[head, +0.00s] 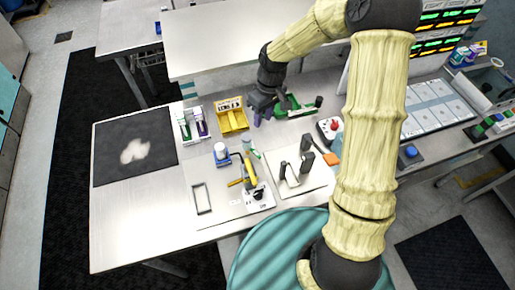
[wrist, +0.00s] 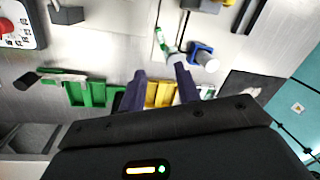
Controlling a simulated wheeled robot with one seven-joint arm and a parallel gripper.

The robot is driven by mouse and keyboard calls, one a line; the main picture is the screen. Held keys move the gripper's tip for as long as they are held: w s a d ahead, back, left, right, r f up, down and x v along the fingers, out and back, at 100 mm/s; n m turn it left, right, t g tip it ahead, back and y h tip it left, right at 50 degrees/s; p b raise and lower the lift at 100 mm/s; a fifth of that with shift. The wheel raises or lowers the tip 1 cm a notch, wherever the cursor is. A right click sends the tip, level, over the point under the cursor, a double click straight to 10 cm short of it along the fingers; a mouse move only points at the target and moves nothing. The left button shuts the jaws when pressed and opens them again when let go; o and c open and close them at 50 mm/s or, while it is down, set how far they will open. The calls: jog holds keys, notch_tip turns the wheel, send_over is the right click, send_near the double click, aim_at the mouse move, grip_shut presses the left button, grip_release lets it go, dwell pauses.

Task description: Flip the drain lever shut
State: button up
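I cannot tell for certain which part is the drain lever. One candidate is the dark-knobbed arm (head: 318,101) at the right of the green holder (head: 292,107); it also shows in the wrist view as a rod with a black end (wrist: 25,80). Another is the black lever on a small white plate (head: 258,194) near the table's front. My gripper (head: 262,116) is over the back of the table, between the yellow bin (head: 232,120) and the green holder. In the wrist view, the purple fingers of my gripper (wrist: 160,72) are apart with nothing seen between them.
A yellow-handled tool (head: 250,168) and a blue-and-white bottle (head: 221,153) stand mid-table. A white plate with black uprights (head: 293,172) is to their right. A red-button box (head: 331,127) stands right of the green holder. The dark mat (head: 118,160) lies at left.

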aim_at(254, 154)
jog(key=f+p, duration=0.1)
jog(key=f, duration=0.4)
jog(key=s+a+f+p, duration=0.1)
jog(key=f+p, duration=0.1)
jog(key=f, duration=0.4)
jog(key=s+a+f+p, duration=0.1)
jog(key=f, duration=0.4)
jog(key=shift+f+p, duration=0.15)
jog(key=shift+p, duration=0.15)
jog(key=shift+w, duration=0.1)
